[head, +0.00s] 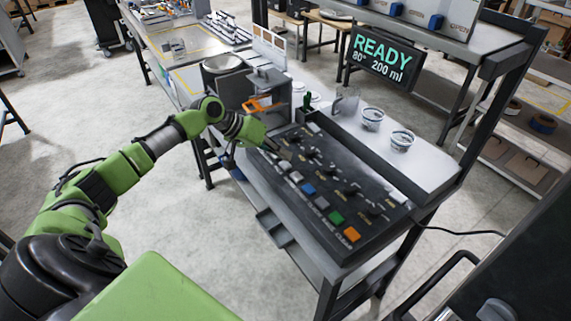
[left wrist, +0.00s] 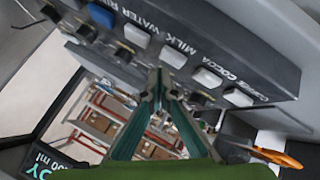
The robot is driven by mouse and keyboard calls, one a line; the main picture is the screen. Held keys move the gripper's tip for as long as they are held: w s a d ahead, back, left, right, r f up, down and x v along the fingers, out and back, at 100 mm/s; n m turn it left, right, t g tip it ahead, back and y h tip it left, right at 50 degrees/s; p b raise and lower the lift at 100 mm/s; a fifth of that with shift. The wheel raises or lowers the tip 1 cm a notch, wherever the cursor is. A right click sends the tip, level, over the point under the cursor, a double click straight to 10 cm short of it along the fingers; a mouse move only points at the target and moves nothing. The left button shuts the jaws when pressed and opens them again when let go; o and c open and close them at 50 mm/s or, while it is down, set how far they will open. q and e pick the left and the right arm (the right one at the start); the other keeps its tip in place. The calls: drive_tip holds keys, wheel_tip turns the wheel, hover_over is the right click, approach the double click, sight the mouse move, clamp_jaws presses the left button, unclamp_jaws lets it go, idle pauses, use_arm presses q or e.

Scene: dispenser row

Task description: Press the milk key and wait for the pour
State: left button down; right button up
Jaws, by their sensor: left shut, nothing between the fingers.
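The dark control panel (head: 330,185) carries a row of keys along its near edge, with grey, blue, green and orange ones showing. My left gripper (head: 284,156) is shut and empty, its tips over the upper-left end of the row. In the left wrist view, the white key by the MILK label (left wrist: 173,57) sits just beyond the closed fingertips (left wrist: 158,78); whether they touch it I cannot tell. A blue key (left wrist: 101,15) and other white keys lie to either side. The display (head: 380,58) reads READY, 80° 200 ml. My right gripper is not seen.
A glass jug (head: 345,104) and two glass cups (head: 372,118) (head: 402,141) stand on the white shelf behind the panel. A grey machine with an orange part (head: 263,104) stands left of them. A cable (head: 460,231) runs off right.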

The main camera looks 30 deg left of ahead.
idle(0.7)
use_arm(q)
drive_tip(key=shift+f, duration=0.15)
drive_tip(key=shift+f, duration=0.3)
idle(0.4)
drive_tip(key=shift+f, duration=0.5)
idle(0.5)
drive_tip(key=shift+r+p, duration=0.65)
drive_tip(key=shift+r, duration=0.2)
